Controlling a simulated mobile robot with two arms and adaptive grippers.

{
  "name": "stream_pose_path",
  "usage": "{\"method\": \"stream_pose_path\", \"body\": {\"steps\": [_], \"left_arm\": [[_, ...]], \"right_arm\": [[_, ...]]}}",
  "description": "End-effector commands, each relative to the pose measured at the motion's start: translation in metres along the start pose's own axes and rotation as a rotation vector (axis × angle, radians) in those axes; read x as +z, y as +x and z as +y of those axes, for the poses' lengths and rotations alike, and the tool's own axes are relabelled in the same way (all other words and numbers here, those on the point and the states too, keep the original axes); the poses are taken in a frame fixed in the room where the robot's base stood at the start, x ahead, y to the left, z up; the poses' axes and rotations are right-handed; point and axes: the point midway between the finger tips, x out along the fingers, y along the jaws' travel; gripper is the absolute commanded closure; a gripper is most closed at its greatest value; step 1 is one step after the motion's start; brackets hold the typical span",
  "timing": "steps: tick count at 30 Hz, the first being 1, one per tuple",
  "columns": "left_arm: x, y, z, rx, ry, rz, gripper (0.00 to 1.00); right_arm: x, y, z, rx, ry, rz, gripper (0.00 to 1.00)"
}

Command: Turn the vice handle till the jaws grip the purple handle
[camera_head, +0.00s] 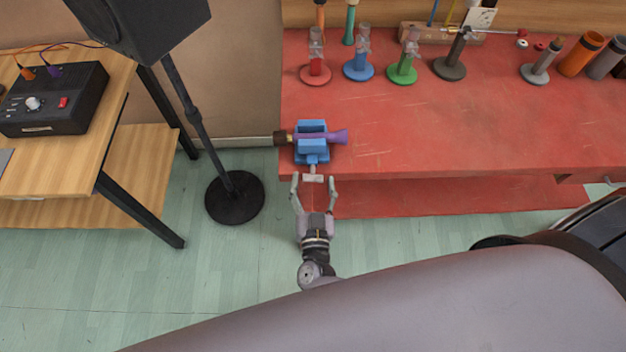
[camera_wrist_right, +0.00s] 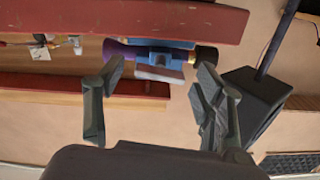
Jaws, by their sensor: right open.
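The blue vice (camera_head: 312,157) is at the front left edge of the red bench. The purple handle (camera_head: 336,137) lies crosswise between its jaws, with a dark end sticking out left. I cannot tell how tightly the jaws meet it. The vice handle (camera_head: 313,177), a short pale crossbar, faces my right gripper (camera_head: 315,182), which is open with its fingertips on either side of the bar. In the right wrist view, the blue vice (camera_wrist_right: 160,49) and purple handle (camera_wrist_right: 120,51) show beyond the open fingers. Contact with the bar is not clear. My left gripper is not in view.
The red bench (camera_head: 420,145) holds several stands with coloured bases along its back. A black speaker stand (camera_head: 235,197) stands on the floor left of the vice. A wooden table (camera_head: 110,120) with a black box (camera_head: 55,100) is further left. My own arm covers the lower right.

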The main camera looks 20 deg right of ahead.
Motion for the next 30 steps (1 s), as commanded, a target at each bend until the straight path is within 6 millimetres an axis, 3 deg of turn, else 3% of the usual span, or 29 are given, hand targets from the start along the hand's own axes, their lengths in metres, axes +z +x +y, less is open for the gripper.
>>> {"method": "stream_pose_path", "body": {"steps": [5, 13, 30], "left_arm": [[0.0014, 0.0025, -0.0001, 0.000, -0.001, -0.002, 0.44], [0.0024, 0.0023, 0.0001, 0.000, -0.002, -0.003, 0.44], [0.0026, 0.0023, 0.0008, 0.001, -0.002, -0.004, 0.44]], "right_arm": [[0.0002, 0.0121, 0.0002, 0.000, -0.001, 0.000, 0.37], [-0.0001, 0.0132, 0.0002, 0.000, -0.001, -0.001, 0.37], [0.0000, 0.0128, -0.0008, -0.002, 0.000, -0.001, 0.74]]}}
